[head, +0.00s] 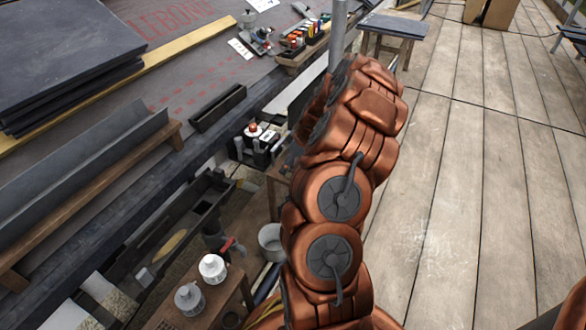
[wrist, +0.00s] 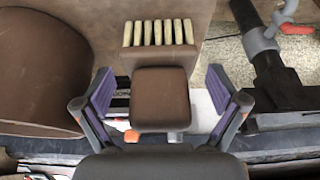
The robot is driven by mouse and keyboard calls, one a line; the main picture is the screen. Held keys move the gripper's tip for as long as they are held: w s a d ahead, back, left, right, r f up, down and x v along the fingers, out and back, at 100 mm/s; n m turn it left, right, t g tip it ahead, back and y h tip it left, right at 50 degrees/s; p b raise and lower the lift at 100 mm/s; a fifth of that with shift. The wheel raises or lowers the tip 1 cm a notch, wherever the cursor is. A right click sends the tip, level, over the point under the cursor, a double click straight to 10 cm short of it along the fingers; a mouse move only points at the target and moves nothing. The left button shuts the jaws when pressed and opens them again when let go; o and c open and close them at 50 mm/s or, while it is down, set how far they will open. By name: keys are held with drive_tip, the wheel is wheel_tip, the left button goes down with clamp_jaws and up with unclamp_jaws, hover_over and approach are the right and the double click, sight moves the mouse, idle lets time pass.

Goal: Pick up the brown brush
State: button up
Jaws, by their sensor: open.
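In the wrist view, the brown brush (wrist: 160,98) appears as a brown squarish block joined to a wider brown head, with a row of cream bristle tufts (wrist: 158,32) at its far end. My gripper (wrist: 158,75) is open, one purple-grey finger on each side of the brush's near block. Gaps show between the fingers and the block, and nothing is held. I cannot make out the brush or my gripper's fingers in the head view, where my copper arm covers the middle.
In the wrist view, a large brown rounded thing (wrist: 38,75) lies left of my gripper and a dark tool with a red part (wrist: 272,65) lies right. In the head view, white-topped containers (head: 212,268) stand on a small bench; the plank floor (head: 470,190) right is clear.

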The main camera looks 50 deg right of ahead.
drive_tip(key=shift+c, duration=0.4)
drive_tip(key=c, duration=1.2)
drive_tip(key=shift+r+p, duration=0.35)
drive_tip(key=shift+r, duration=0.1)
wheel_tip(320, 180, up, 3)
drive_tip(key=shift+w+r+p, duration=0.1)
drive_tip(key=shift+p, duration=0.7)
drive_tip(key=s+a+p, duration=0.1)
drive_tip(key=s, duration=0.4)
drive_tip(key=s+a+p, duration=0.1)
drive_tip(key=s, duration=0.4)
drive_tip(key=s+a+p, duration=0.1)
drive_tip(key=s, duration=0.4)
drive_tip(key=shift+s+r+p, duration=0.35)
drive_tip(key=shift+s+r, duration=0.05)
